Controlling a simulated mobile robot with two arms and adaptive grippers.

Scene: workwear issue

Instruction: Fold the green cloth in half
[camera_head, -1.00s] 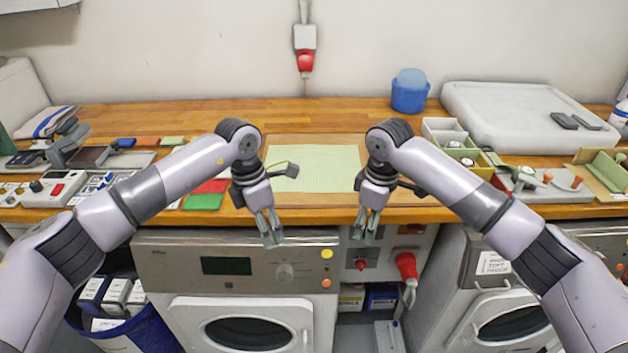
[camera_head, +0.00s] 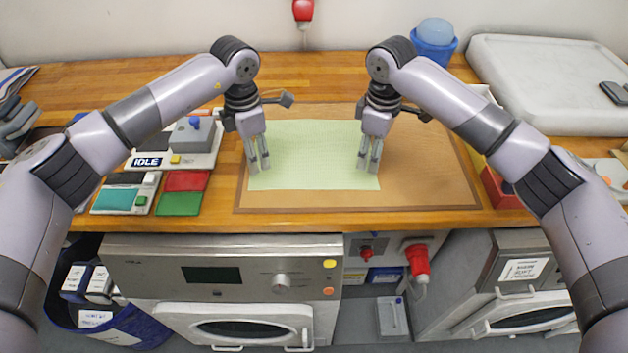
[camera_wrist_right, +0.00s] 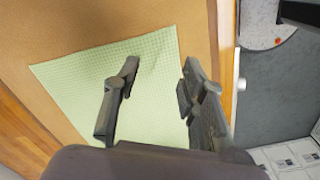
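The pale green cloth (camera_head: 315,150) lies flat, spread out on a brown mat (camera_head: 430,185) on the wooden worktop. My left gripper (camera_head: 259,168) points down over the cloth's front-left corner area and looks open and empty. My right gripper (camera_head: 368,168) points down near the cloth's front-right corner. In the right wrist view its fingers (camera_wrist_right: 160,70) are apart with nothing between them, and the cloth (camera_wrist_right: 75,90) spreads beneath, one finger near its edge. Whether the fingertips touch the cloth I cannot tell.
Left of the mat are a red pad (camera_head: 186,181), a green pad (camera_head: 179,204) and a device marked IDLE (camera_head: 147,161). A red bin (camera_head: 500,188) stands to the right. A blue tub (camera_head: 434,45) and white case (camera_head: 545,85) are behind. The mat's right part is clear.

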